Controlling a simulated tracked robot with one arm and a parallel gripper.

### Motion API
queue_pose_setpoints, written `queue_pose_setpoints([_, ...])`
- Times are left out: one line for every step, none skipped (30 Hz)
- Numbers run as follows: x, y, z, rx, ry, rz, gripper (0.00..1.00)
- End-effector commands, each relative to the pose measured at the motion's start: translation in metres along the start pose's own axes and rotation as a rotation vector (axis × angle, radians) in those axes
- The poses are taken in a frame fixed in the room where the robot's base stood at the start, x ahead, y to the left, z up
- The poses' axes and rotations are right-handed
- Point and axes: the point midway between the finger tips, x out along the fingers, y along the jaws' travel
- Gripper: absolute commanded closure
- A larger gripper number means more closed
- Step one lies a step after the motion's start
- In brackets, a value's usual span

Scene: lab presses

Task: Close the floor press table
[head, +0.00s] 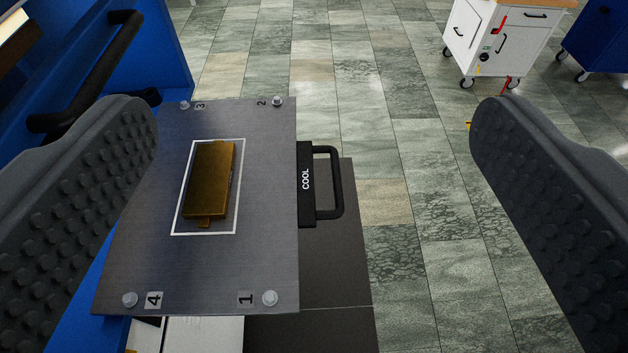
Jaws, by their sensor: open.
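The press table is a grey metal plate (265,200) drawn out from the blue press (160,25) on the left. It has corner bolts and number labels. A brass-coloured block (209,180) lies inside a white outlined rectangle on it. A black handle (335,183) marked COOL sticks out from the plate's right edge. My gripper (315,135) is open, with its two dark studded fingers at the left and right of the view. The left finger overlaps the plate's left part in the picture. The handle appears between the fingers, and nothing is held.
A black bar handle (95,75) is on the blue press at upper left. A dark surface (320,270) lies below the plate. A white wheeled cabinet (500,40) and a blue cart (600,40) stand at upper right. Tiled floor (400,130) to the right is clear.

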Motion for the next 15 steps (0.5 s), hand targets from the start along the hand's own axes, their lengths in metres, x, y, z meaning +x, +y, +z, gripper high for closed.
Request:
queue_pose_setpoints([0.000, 0.000, 0.000, 0.000, 0.000, 0.000, 0.23])
queue_pose_setpoints([0.001, 0.000, 0.000, 0.000, -0.002, 0.000, 0.32])
queue_pose_setpoints([0.002, 0.000, 0.000, 0.002, -0.007, -0.002, 0.43])
queue_pose_setpoints([0.004, 0.001, 0.001, 0.004, -0.014, -0.004, 0.51])
queue_pose_setpoints([0.007, 0.001, 0.002, 0.006, -0.025, -0.007, 0.59])
queue_pose_setpoints([0.013, 0.002, 0.004, 0.011, -0.045, -0.013, 0.71])
queue_pose_setpoints([0.019, 0.003, 0.006, 0.017, -0.067, -0.019, 0.79])
queue_pose_setpoints([0.026, 0.004, 0.011, 0.024, -0.095, -0.027, 0.87])
queue_pose_setpoints([0.036, 0.005, 0.017, 0.034, -0.136, -0.039, 0.98])
queue_pose_setpoints([0.043, 0.007, 0.021, 0.041, -0.165, -0.049, 1.00])
queue_pose_setpoints([0.051, 0.008, 0.025, 0.049, -0.199, -0.060, 1.00])
queue_pose_setpoints([0.062, 0.011, 0.033, 0.062, -0.248, -0.076, 1.00])
queue_pose_setpoints([0.070, 0.012, 0.038, 0.072, -0.280, -0.089, 1.00])
queue_pose_setpoints([0.076, 0.014, 0.044, 0.080, -0.316, -0.102, 1.00])
queue_pose_setpoints([0.086, 0.016, 0.053, 0.092, -0.364, -0.119, 1.00])
